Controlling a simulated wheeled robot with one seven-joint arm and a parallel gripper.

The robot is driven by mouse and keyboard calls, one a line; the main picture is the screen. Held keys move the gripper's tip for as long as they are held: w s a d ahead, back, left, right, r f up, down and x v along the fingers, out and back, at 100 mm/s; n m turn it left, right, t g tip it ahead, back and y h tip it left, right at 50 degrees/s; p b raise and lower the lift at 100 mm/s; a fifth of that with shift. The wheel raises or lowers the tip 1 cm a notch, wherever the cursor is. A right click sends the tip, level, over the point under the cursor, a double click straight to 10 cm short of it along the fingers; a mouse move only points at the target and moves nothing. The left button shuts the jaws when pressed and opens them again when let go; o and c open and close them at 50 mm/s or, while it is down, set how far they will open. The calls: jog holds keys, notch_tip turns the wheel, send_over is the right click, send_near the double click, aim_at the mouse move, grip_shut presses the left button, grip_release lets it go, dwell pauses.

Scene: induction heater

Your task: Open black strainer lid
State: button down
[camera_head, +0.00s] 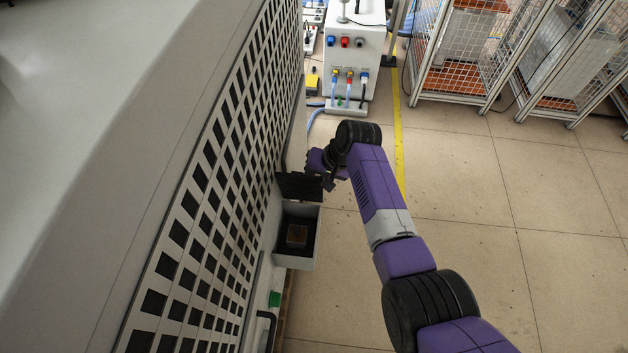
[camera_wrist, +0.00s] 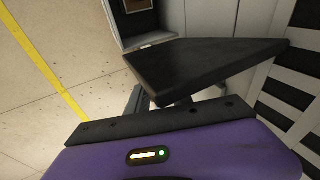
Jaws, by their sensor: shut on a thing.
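The black strainer lid (camera_head: 300,186) stands raised, roughly upright, at the far edge of the white strainer box (camera_head: 296,263) in the head view. The box's top is open and a brownish square (camera_head: 297,236) shows inside its dark interior. My gripper (camera_head: 328,181) is at the lid's right end and is shut on it. In the wrist view the lid (camera_wrist: 205,66) is a dark tilted slab just beyond my gripper (camera_wrist: 155,100). The fingertips are mostly hidden behind the lid and the gripper body.
A white machine with a black grille (camera_head: 215,170) runs close along the left. A white unit with coloured connectors (camera_head: 352,65) stands at the back. Wire cages (camera_head: 470,50) stand at the back right. The tiled floor (camera_head: 510,220) to the right is clear.

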jog(key=shift+w+f+g+b, duration=0.3)
jog(key=shift+w+g+b, duration=0.5)
jog(key=shift+b, duration=0.4)
jog(key=c, duration=1.1)
grip_release()
jog(key=shift+c, duration=0.2)
jog(key=shift+r, duration=0.1)
jog(key=p+v, duration=0.2)
jog(key=v, duration=0.5)
jog(key=shift+r, duration=0.25)
jog(key=shift+w+d, duration=0.1)
jog(key=shift+d, duration=0.05)
